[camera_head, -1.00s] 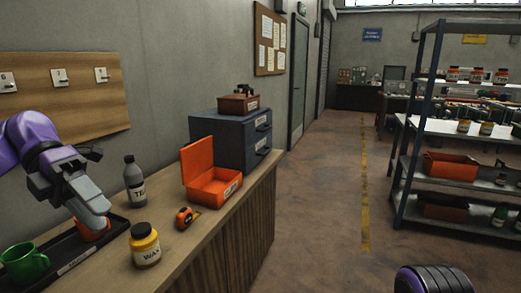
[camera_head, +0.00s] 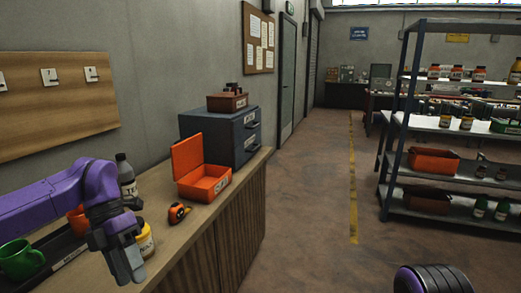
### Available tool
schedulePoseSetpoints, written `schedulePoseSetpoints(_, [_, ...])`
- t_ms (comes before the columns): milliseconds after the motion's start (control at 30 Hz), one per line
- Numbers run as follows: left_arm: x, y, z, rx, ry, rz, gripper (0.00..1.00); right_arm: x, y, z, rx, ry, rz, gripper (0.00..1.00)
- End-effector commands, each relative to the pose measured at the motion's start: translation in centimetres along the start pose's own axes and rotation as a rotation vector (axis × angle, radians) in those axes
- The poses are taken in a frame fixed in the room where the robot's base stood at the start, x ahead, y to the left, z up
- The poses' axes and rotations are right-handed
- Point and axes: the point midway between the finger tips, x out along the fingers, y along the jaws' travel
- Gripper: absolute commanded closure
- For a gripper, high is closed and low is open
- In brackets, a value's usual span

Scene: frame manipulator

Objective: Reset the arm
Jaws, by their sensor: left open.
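My left arm comes in from the left, and its left gripper (camera_head: 124,262) hangs over the front of the wooden counter (camera_head: 208,218), pointing down. Nothing shows held in it. It partly covers the yellow wax jar (camera_head: 146,243). On the dark tray (camera_head: 65,250) stand a green mug (camera_head: 20,260) and an orange-red mug (camera_head: 77,220), which my arm partly hides. My right gripper is not in view; a dark rounded part with purple stripes at the bottom right seems to be mine.
A grey bottle (camera_head: 126,178), an orange tape measure (camera_head: 178,212) and an open orange box (camera_head: 203,181) stand on the counter. A blue-grey drawer cabinet (camera_head: 222,138) is behind them. A metal shelf (camera_head: 398,130) stands right; the floor between is clear.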

Motion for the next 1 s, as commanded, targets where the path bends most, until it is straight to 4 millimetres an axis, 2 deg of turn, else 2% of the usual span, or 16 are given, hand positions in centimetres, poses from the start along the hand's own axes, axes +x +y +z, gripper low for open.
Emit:
schedulePoseSetpoints(33, [2.2,1.0,0.6,-0.006,0.036,0.080,0.60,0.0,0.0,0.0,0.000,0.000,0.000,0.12])
schedulePoseSetpoints(167, [8.8,5.2,2.0,0.013,0.140,0.380,0.60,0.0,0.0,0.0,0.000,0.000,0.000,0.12])
schedulePoseSetpoints(200, [11.4,7.0,2.2,0.043,0.187,0.504,0.60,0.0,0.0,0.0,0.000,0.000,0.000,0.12])
schedulePoseSetpoints(267, [15.1,9.9,2.2,0.127,0.260,0.704,0.60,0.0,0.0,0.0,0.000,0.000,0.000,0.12])
schedulePoseSetpoints(300, [17.5,11.8,2.1,0.214,0.312,0.841,0.60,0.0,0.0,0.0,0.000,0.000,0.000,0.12])
schedulePoseSetpoints(367, [21.4,14.6,1.7,0.412,0.399,1.042,0.60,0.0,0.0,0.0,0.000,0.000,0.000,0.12])
schedulePoseSetpoints(400, [24.1,16.0,1.3,0.593,0.457,1.159,0.60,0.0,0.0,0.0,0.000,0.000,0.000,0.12])
schedulePoseSetpoints(467, [28.3,17.4,0.1,0.914,0.535,1.269,0.60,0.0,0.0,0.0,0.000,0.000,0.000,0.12])
schedulePoseSetpoints(500, [31.0,17.7,-1.1,1.129,0.577,1.290,0.60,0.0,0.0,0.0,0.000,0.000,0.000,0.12])
schedulePoseSetpoints(600, [36.5,17.5,-5.2,1.575,0.647,1.212,0.60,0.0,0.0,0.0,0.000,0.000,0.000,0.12])
schedulePoseSetpoints(700, [39.8,16.9,-9.4,1.861,0.681,1.073,0.60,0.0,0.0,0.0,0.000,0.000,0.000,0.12])
schedulePoseSetpoints(800, [41.3,16.4,-12.2,2.011,0.697,0.965,0.60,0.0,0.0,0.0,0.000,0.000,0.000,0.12])
schedulePoseSetpoints(833, [41.2,17.1,-13.0,2.034,0.700,0.943,0.60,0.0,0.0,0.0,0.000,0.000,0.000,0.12])
schedulePoseSetpoints(900, [41.3,17.3,-13.7,2.064,0.700,0.917,0.60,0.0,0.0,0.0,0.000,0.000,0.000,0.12])
schedulePoseSetpoints(1000, [41.4,17.3,-13.8,2.069,0.699,0.914,0.60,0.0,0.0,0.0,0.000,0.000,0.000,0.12])
